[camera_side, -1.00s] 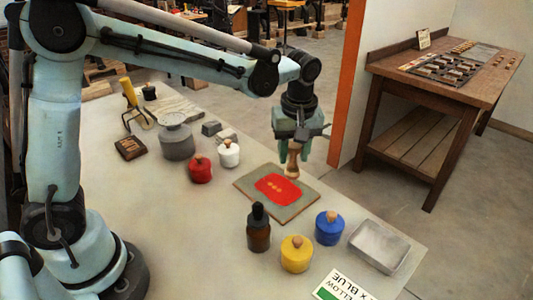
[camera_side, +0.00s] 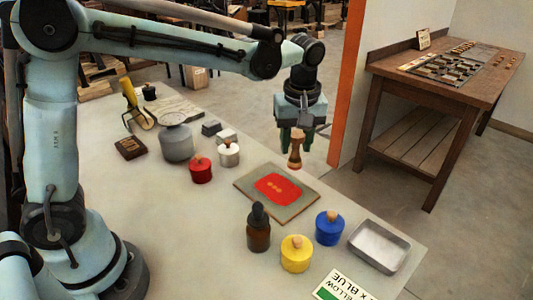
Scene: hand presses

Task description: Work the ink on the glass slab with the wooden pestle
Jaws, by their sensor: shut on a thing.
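The glass slab (camera_side: 298,211) lies flat on the pale table, with a red patch of ink (camera_side: 290,192) spread on its middle. A few small yellowish dots sit in the red ink. My gripper (camera_side: 296,137) is shut on the wooden pestle (camera_side: 295,153) and holds it upright, its wide end down. The pestle appears to hang above the slab's far right part, apart from the ink. The exact height over the slab is hard to tell.
Near the slab stand a brown dropper bottle (camera_side: 258,232), a yellow pot (camera_side: 296,258), a blue pot (camera_side: 329,231) and a metal tray (camera_side: 379,247). A red pot (camera_side: 201,171), a white pot (camera_side: 229,155) and a grey canister (camera_side: 176,143) stand to the left. A card (camera_side: 341,287) lies in front.

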